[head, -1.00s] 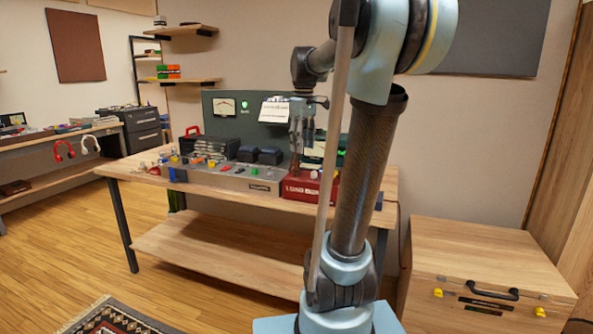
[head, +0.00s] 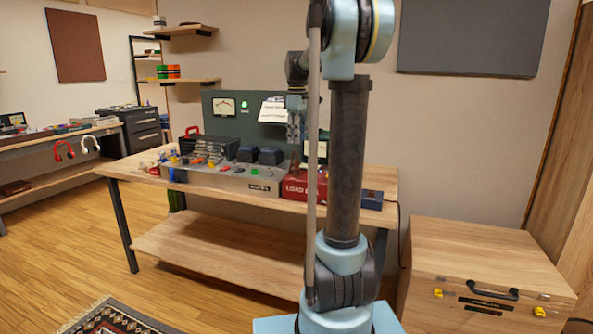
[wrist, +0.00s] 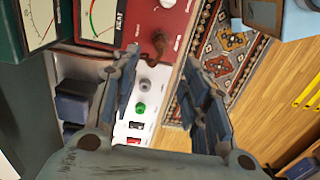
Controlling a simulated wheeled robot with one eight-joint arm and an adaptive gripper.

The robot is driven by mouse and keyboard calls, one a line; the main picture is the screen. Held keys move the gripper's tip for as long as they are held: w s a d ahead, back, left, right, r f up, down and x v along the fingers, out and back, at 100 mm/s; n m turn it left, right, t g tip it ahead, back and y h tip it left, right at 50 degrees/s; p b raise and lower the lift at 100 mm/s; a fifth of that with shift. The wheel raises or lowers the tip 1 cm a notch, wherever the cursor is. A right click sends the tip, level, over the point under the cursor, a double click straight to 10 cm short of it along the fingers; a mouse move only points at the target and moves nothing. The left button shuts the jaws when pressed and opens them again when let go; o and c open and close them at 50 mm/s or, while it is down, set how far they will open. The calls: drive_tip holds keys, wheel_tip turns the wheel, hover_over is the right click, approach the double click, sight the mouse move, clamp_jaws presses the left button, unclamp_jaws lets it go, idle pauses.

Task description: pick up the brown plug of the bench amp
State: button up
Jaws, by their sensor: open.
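My gripper (wrist: 161,57) is open and empty. It points down over the bench, with a finger on each side of the picture's middle in the wrist view. A brown plug (wrist: 158,44) shows between and just beyond the fingertips, at the border of the red box (wrist: 158,18) and the pale amp panel (wrist: 148,80). I cannot tell whether it is seated in a socket. In the head view my gripper (head: 296,140) hangs above the right part of the bench amp (head: 225,181), and I cannot make out the brown plug there.
The red box (head: 294,187) stands right of the amp on the wooden bench (head: 140,176). Behind them is a dark green meter panel (head: 221,125). A grey knob and a green knob (wrist: 140,108) stand near the plug. A wooden chest (head: 480,250) is at the right.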

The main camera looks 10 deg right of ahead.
sight(297, 162)
wheel_tip(297, 162, down, 12)
drive_tip(key=shift+r, duration=0.1)
idle(0.5)
clamp_jaws()
